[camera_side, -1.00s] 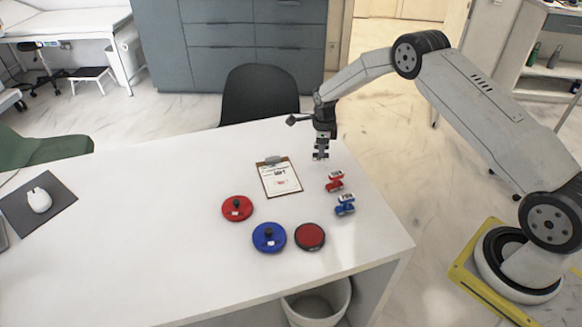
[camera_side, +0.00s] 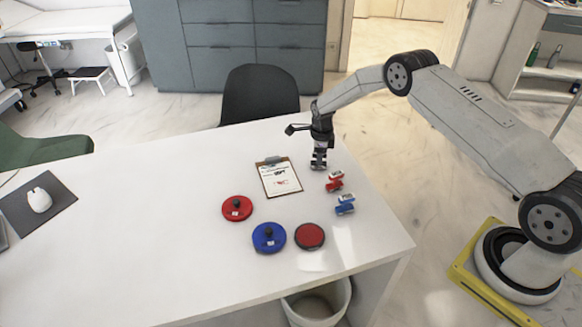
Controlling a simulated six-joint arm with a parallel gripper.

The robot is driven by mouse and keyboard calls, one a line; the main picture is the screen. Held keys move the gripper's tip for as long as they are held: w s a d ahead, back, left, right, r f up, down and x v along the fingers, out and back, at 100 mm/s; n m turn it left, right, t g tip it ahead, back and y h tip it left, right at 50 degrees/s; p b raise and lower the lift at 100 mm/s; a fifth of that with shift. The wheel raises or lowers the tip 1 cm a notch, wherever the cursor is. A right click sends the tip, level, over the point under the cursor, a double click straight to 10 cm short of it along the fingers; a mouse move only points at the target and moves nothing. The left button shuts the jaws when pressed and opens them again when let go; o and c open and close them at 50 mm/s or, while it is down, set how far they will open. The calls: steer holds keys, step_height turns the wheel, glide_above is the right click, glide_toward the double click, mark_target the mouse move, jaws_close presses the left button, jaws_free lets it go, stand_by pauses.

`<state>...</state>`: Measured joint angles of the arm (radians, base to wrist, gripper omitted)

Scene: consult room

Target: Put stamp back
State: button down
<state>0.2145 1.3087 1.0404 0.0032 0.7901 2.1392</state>
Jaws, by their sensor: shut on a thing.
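My gripper (camera_side: 319,165) points down close to the white desk, right of the clipboard. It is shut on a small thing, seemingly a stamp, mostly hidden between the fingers. I cannot tell its colour or whether it touches the desk. A red stamp (camera_side: 334,186) with a pale top stands just right of and nearer than my gripper. A blue stamp (camera_side: 345,209) with a pale top stands nearer still, in the same row. The clipboard (camera_side: 278,178) holds a printed sheet with a small red mark near its bottom.
A red disc (camera_side: 237,208) and a blue disc (camera_side: 269,238), each with a black knob, lie on the desk (camera_side: 150,245). A dark-rimmed red pad (camera_side: 310,236) lies beside them. A black chair (camera_side: 258,94) stands behind. The desk's left middle is clear.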

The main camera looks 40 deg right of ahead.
steer(key=shift+f, duration=0.15)
steer(key=shift+c, duration=2.4)
jaws_free()
step_height(320, 180, up, 12)
steer(key=shift+r, duration=0.2)
